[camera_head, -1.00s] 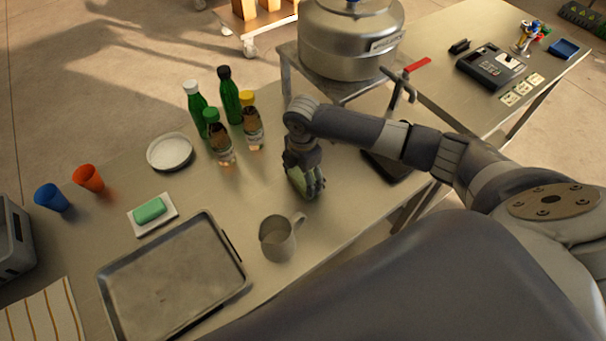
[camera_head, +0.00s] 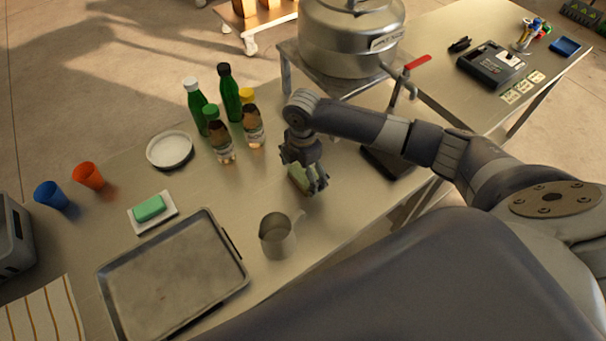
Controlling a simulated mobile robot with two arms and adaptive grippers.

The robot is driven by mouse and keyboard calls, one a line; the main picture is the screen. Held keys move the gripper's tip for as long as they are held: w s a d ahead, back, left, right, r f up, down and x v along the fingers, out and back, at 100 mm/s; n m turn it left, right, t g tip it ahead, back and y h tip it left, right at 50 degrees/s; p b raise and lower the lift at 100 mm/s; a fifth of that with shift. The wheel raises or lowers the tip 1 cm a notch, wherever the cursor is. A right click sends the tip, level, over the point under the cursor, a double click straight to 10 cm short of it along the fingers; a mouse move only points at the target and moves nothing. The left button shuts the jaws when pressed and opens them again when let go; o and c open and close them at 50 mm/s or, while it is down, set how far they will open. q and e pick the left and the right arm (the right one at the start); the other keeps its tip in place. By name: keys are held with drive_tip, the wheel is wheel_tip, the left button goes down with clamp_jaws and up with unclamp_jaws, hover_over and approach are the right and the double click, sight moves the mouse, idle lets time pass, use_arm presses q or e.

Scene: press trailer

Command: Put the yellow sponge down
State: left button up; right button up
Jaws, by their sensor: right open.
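The yellow sponge (camera_head: 299,176) shows as a yellow-green block on the table, partly hidden behind the fingers of my right gripper (camera_head: 311,187). The right gripper points down over the sponge from above, with its fingers open around or beside it; I cannot tell whether they touch it. The sponge appears to rest on the steel table (camera_head: 340,215). My left gripper is not in view.
A metal jug (camera_head: 277,238) and a baking tray (camera_head: 172,280) are to the lower left. Several bottles (camera_head: 229,95) stand behind the gripper. A green soap bar (camera_head: 149,208) on a white dish and a white plate (camera_head: 170,151) lie left. A large kettle (camera_head: 350,45) stands at the back.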

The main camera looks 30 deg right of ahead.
sight(303, 175)
wheel_tip(303, 175, up, 11)
drive_tip(key=b, duration=0.2)
idle(0.6)
